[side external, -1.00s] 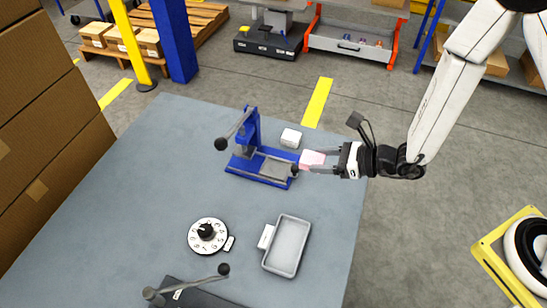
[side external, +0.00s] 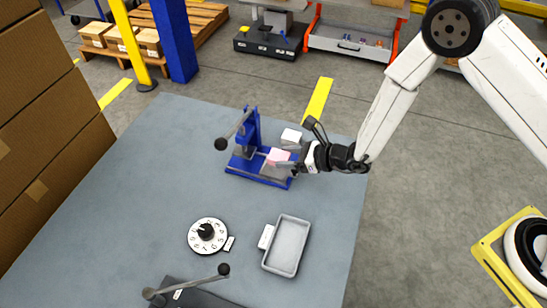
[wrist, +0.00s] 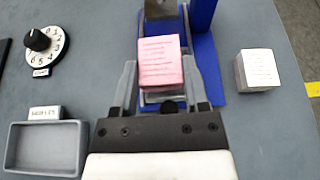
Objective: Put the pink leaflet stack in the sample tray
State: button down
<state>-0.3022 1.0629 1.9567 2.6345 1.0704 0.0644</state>
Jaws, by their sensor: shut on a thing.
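The pink leaflet stack (side external: 279,156) is between the fingers of my gripper (side external: 284,163), over the plate of the blue press (side external: 240,165). In the wrist view the stack (wrist: 161,62) shows printed lines on its top, with a finger of my gripper (wrist: 160,90) on each side. My gripper is shut on it. Whether the stack touches the press plate I cannot tell. The grey sample tray (side external: 287,247) lies empty near the table's right edge, and it also shows at lower left in the wrist view (wrist: 44,169), with a label on its rim.
A white stack (side external: 291,138) stands just behind the press, on the right in the wrist view (wrist: 257,69). A numbered dial (side external: 208,235) is left of the tray. A dark device with a lever (side external: 190,286) is at the front. The table between press and tray is clear.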

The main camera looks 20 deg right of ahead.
aim_at(284, 171)
jog(key=shift+w+a+f, duration=0.1)
jog(key=shift+w+f, duration=0.2)
jog(key=shift+f, duration=0.1)
jog(key=shift+w+a+f, duration=0.1)
jog(key=shift+w+f, duration=0.1)
jog(key=shift+f, duration=1.35)
jog(key=shift+f, duration=0.15)
jog(key=shift+c, duration=0.5)
grip_release()
jog(key=shift+v, duration=3.9)
